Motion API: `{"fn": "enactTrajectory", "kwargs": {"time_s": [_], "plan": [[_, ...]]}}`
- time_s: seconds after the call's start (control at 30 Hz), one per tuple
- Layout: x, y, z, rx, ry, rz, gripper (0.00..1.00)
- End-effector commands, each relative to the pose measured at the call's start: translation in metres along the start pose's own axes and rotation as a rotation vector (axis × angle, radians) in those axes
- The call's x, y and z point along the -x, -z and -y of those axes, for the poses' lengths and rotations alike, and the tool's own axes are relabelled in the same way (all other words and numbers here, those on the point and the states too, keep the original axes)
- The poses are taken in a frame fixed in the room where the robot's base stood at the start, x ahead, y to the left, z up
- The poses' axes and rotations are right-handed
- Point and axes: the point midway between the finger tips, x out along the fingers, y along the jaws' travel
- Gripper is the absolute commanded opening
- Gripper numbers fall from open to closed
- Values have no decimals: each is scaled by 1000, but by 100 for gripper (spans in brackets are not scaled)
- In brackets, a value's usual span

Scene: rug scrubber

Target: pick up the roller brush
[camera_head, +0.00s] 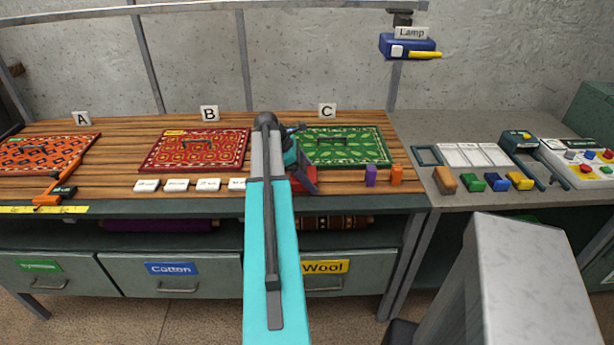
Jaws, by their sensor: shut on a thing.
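My gripper (306,178) is over the wooden worktop, at the front left corner of the green rug under C. It is shut on a small red thing (300,184), which is mostly hidden by my arm and dark fingers. I cannot tell whether this red thing is the roller brush. An orange-handled tool with a dark end (52,190) lies at the far left, across the front of the orange rug under A, well apart from my gripper.
Red (196,150) and green (350,148) rugs lie on the worktop (340,190). White blocks (177,185) line its front, with purple (371,176) and orange (396,175) blocks to the right. A grey counter (455,200) holds coloured blocks and a button panel (580,160). A lamp box (405,45) hangs above.

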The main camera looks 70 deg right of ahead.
Motion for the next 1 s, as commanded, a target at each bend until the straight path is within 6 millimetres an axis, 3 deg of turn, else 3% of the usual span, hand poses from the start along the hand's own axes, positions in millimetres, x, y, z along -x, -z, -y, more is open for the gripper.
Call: {"fn": "enactTrajectory", "kwargs": {"time_s": [0.27, 0.57, 1.0], "plan": [[8, -5, 0, 0, -1, 1, 48], [31, -20, -1, -2, -2, 0, 48], [77, 42, 55, 2, -2, 0, 48]]}}
